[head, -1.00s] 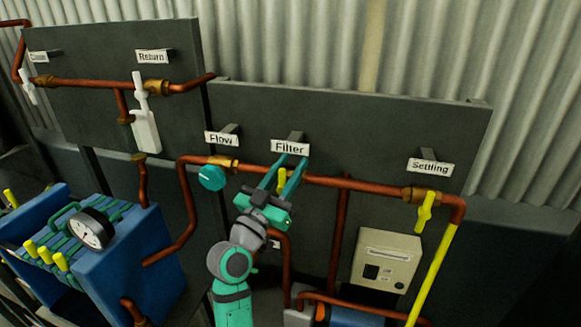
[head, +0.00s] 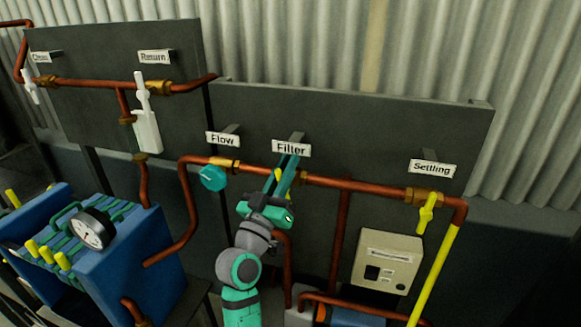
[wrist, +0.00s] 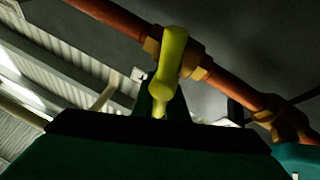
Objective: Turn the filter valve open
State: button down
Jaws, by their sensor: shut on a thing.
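The filter valve's yellow handle (head: 278,176) is on the copper pipe below the "Filter" sign (head: 291,149). It is mostly hidden behind my fingers in the head view. The wrist view shows the yellow handle (wrist: 172,62) crossing the pipe at its brass fitting (wrist: 193,60), its lower end between my fingers. My green gripper (head: 282,174) reaches up to it from below and is shut on the handle. In the wrist view, my gripper (wrist: 160,108) shows dark fingers close about the handle's end.
The teal flow knob (head: 213,178) is close to the left of my gripper. The yellow settling valve (head: 427,212) is farther right, above a beige control box (head: 387,260). A blue filter press (head: 130,255) with a gauge stands at the left. A copper pipe (head: 345,184) runs along the dark panel.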

jog(key=shift+w+a+f+n+t+y, duration=0.2)
jog(key=shift+n+y, duration=0.25)
jog(key=shift+n, duration=0.3)
jog(key=shift+s+a+r+n+t+y, duration=0.15)
jog(key=shift+n+t+y, duration=0.2)
jog(key=shift+n, duration=0.45)
jog(key=shift+w+a+f+n+t+y, duration=0.15)
jog(key=shift+n+y, duration=0.35)
jog(key=shift+n, duration=0.25)
jog(key=shift+r, duration=0.1)
jog(key=c, duration=1.7)
grip_release()
jog(key=shift+c, duration=0.2)
jog(key=shift+s, duration=0.1)
jog(key=v, duration=1)
jog(key=shift+s, duration=0.35)
jog(key=shift+a+f, duration=0.1)
jog(key=shift+f, duration=0.1)
